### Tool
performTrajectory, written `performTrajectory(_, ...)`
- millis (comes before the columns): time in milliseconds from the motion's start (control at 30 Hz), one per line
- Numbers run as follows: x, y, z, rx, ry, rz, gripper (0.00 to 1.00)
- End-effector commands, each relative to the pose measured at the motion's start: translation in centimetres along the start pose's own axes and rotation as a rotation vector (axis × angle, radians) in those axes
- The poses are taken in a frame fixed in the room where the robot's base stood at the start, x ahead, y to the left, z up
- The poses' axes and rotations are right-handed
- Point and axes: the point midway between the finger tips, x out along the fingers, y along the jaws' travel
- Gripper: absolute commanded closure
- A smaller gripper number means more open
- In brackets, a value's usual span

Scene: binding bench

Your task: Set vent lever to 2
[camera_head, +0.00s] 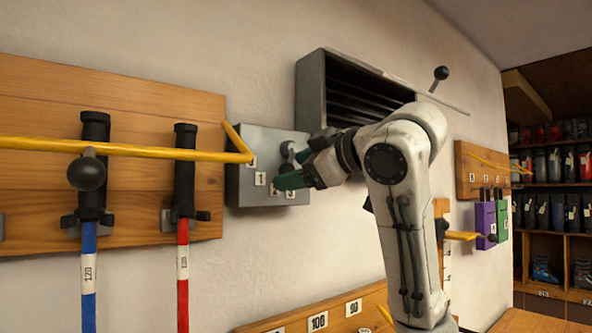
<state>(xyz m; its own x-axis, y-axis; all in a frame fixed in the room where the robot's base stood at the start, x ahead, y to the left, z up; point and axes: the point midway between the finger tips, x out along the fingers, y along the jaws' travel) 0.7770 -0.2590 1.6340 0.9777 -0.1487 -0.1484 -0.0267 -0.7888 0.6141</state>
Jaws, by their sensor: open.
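A grey metal box (240,150) is fixed to the wall left of centre. Small white number labels sit on its face; the 1 (260,179) is readable, and the labels beside it are small and partly covered. A grey rounded lever part (288,149) shows on the box's right side, partly hidden by my gripper. My gripper (300,161) has green fingertips and is open at the box's right part, with the lever part close to its fingers. I cannot tell whether they touch or which number the lever points to.
A louvred vent (312,92) is above the box, with a black-knobbed rod (440,73) at its right. A yellow bar (130,150) crosses the wooden pole rack (140,95) at left and ends near the box. Purple (484,222) and green holders hang at right.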

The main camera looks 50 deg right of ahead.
Motion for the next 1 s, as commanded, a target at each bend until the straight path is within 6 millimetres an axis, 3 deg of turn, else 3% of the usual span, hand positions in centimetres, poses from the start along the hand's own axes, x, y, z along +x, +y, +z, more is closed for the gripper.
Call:
performTrajectory(500, -8.8, -0.1, 0.0, -0.003, 0.004, 0.004, 0.29)
performTrajectory(700, -10.2, -0.1, -0.1, -0.004, 0.004, 0.001, 0.29)
performTrajectory(1000, -10.3, -0.1, -0.1, -0.003, 0.003, 0.000, 0.31)
